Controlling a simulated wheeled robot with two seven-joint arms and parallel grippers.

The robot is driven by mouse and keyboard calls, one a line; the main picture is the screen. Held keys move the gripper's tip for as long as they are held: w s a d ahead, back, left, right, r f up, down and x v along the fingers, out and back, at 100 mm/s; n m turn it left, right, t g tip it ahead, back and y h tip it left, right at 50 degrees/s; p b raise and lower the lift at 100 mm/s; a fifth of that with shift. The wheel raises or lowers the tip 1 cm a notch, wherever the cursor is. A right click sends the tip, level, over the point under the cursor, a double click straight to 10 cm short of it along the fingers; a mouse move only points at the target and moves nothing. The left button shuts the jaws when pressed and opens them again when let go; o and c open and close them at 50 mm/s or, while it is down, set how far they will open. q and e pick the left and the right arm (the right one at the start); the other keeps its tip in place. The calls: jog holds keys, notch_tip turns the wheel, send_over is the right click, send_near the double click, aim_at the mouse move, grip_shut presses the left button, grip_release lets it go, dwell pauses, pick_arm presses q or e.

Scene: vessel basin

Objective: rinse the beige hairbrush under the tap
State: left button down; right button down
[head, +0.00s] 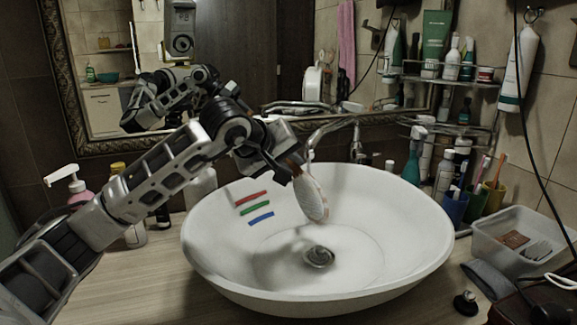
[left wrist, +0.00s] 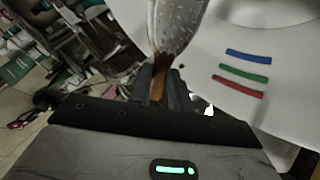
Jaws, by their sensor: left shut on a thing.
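The beige hairbrush (head: 311,198) hangs tilted over the white basin (head: 405,225), its pale head pointing down. My left gripper (head: 292,163) is shut on its brown handle; the grip also shows in the left wrist view (left wrist: 160,88), with the brush head (left wrist: 178,25) beyond the fingers. The metal tap (head: 357,147) stands behind the basin, and its curved spout reaches left. The spout end is close above the brush in the head view; I cannot tell whether the brush is directly beneath it. I see no water stream. My right gripper is not in view.
Red, green and blue strips (head: 262,218) mark the basin's inner left wall. A drain (head: 319,257) sits at its bottom. Bottles and cups (head: 454,207) crowd the right, beside a clear plastic box (head: 515,235). A framed mirror (head: 235,60) stands behind. The basin's front interior is clear.

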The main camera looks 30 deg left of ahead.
pick_arm(q)
jog(key=w, duration=0.1)
jog(key=w+a, duration=0.1)
jog(key=w, duration=0.1)
jog(key=shift+a+f+p, duration=0.3)
jog(key=shift+a, duration=0.05)
jog(key=shift+w+a+f+p, duration=0.25)
jog(key=shift+w+a, duration=0.35)
jog(key=shift+w, duration=0.45)
jog(key=shift+w+a+f+p, duration=0.2)
jog(key=shift+w+a, duration=0.35)
jog(key=shift+w, duration=0.55)
jog(key=shift+w+a+f+p, duration=0.25)
jog(key=shift+w+a, duration=0.35)
jog(key=shift+w, duration=0.45)
jog(key=shift+w+a+f, duration=0.15)
jog(key=shift+w+a, duration=0.1)
jog(key=shift+w, duration=0.2)
jog(key=shift+w+a, duration=0.15)
jog(key=shift+w, duration=0.1)
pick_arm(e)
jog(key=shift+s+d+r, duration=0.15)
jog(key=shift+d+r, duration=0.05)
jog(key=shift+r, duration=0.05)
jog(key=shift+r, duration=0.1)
